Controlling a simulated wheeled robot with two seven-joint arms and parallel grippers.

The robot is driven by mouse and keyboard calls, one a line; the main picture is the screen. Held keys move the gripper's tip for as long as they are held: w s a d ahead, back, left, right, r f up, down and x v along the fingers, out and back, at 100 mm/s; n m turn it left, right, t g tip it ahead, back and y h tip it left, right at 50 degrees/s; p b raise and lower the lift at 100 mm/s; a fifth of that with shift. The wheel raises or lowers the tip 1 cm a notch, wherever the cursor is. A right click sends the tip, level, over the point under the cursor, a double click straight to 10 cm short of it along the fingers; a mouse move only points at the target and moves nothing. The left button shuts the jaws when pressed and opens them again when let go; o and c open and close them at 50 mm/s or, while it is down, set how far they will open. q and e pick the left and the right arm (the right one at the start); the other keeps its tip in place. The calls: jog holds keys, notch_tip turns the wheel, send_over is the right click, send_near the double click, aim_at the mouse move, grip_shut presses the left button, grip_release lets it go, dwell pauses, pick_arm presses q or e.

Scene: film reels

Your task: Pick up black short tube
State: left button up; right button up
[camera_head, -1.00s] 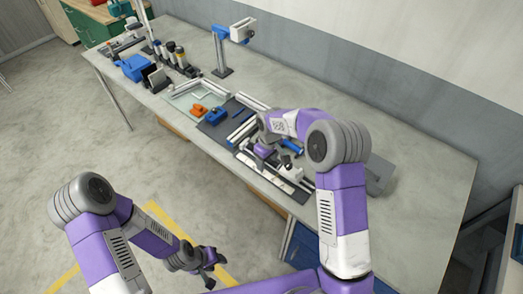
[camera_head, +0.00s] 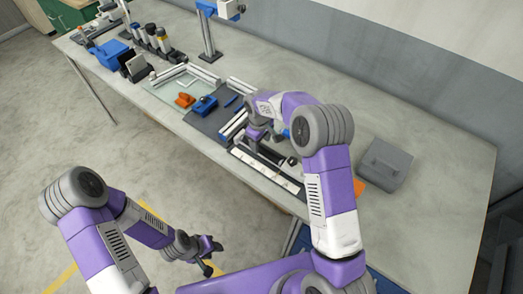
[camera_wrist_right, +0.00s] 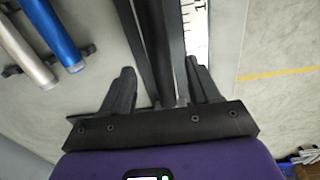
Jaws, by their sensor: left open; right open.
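In the right wrist view a dark tube-like bar (camera_wrist_right: 154,45) runs up between the fingers of my right gripper (camera_wrist_right: 158,92). My left gripper (camera_head: 208,256) is open and empty, off the front of the bench.
A blue tube (camera_wrist_right: 53,32) and a silver tube (camera_wrist_right: 22,48) lie left of the right gripper. A white ruler strip (camera_wrist_right: 195,32) is to its right. A grey case (camera_head: 385,165) sits on the bench (camera_head: 425,140). Blue (camera_head: 205,104) and orange (camera_head: 185,100) parts lie further left.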

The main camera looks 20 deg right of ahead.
aim_at(261, 148)
notch_tip(261, 148, down, 4)
jog(key=shift+r, duration=0.1)
jog(key=shift+w, duration=0.1)
grip_shut()
